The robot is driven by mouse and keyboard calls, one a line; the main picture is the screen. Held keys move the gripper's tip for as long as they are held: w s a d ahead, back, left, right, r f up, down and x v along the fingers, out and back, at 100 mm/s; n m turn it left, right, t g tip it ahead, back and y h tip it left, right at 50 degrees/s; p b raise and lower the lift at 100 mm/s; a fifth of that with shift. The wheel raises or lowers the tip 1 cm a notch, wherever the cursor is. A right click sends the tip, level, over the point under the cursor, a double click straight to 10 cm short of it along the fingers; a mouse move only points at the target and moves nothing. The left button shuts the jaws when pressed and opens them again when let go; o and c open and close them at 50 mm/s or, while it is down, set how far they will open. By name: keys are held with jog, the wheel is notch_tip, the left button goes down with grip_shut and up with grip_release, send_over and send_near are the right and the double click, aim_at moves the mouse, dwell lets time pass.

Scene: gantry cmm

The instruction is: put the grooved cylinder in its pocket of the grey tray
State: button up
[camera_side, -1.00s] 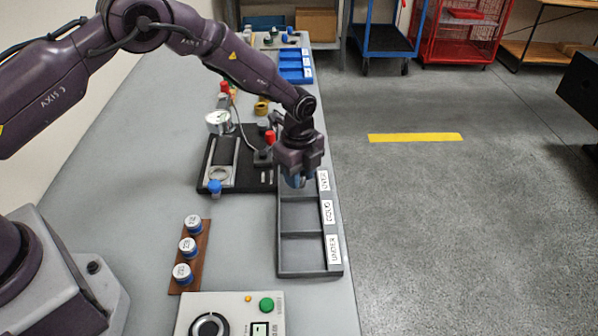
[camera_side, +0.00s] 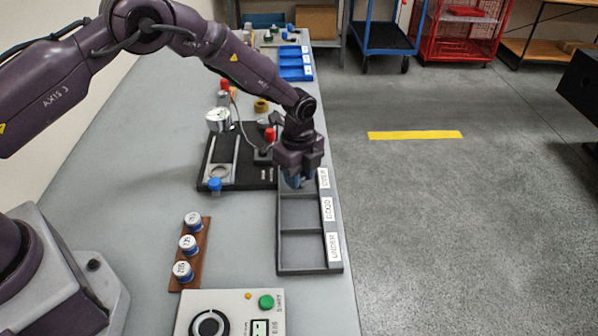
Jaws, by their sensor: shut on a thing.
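My gripper (camera_side: 294,181) points down over the far compartment of the grey tray (camera_side: 311,270). The gripper hides most of the far compartment, so I cannot tell whether the held thing touches the tray floor. The tray's middle and near compartments are empty. White labels (camera_side: 327,210) run along its right side.
Left of the tray, a brown rack (camera_side: 204,258) holds blue-and-white cylinders. A black fixture plate (camera_side: 245,178) with a dial gauge (camera_side: 218,120) and a blue knob (camera_side: 215,185) stands close by. A control box (camera_side: 232,303) is in front. A blue tray (camera_side: 296,74) lies farther back.

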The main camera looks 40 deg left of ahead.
jog(key=shift+f, duration=0.3)
jog(key=o, duration=1.4)
jog(key=shift+o, duration=0.2)
jog(key=shift+r, duration=3.5)
